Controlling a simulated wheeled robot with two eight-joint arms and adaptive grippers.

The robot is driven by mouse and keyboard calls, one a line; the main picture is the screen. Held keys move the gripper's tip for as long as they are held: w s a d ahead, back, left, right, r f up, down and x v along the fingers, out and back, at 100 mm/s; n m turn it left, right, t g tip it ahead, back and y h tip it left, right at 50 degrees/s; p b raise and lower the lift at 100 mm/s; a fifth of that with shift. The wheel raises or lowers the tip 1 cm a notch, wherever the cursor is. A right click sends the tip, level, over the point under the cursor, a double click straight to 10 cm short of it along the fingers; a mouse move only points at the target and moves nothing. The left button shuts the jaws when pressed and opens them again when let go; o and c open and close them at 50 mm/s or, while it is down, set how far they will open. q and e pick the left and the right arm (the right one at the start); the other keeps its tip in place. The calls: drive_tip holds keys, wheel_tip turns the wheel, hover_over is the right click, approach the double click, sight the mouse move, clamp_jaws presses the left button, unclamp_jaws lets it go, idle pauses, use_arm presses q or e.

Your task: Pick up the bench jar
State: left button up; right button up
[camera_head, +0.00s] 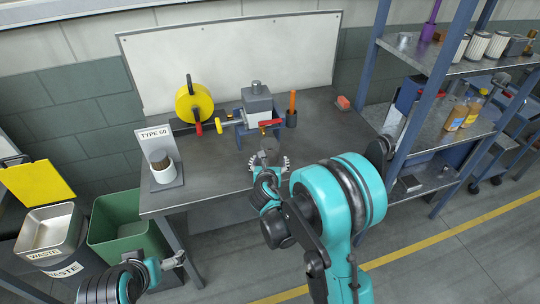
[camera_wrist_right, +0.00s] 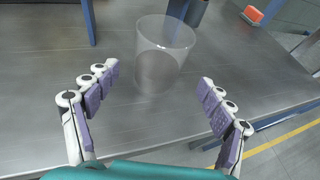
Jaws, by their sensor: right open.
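The bench jar, a clear glass cup (camera_wrist_right: 165,48), stands upright on the grey workbench (camera_wrist_right: 50,60) in the right wrist view. My right gripper (camera_wrist_right: 160,80) is open, with its purple-padded fingers spread on either side in the picture. The jar's base shows between the fingertips and its rim lies beyond them; I see no finger touching it. In the head view my right gripper (camera_head: 270,162) is over the bench, and the jar is hard to make out there. My left gripper (camera_head: 174,260) is low in front of the bench, away from the jar.
Behind the jar stands a grey pump (camera_head: 257,104) with a red-handled valve. A yellow reel (camera_head: 194,102), a holder with an orange-handled tool (camera_head: 292,108) and a TYPE 60 sign (camera_head: 155,134) are nearby. A shelf rack (camera_head: 440,125) is right; bins (camera_head: 120,225) are left.

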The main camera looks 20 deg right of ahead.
drive_tip(key=b+x, duration=0.1)
drive_tip(key=x, duration=0.5)
drive_tip(key=shift+w+f+b, duration=0.1)
drive_tip(key=shift+w+b, duration=0.2)
drive_tip(key=shift+b, duration=0.1)
drive_tip(key=shift+s+a, duration=0.1)
drive_tip(key=shift+c, duration=1.3)
drive_tip(key=c, duration=1.2)
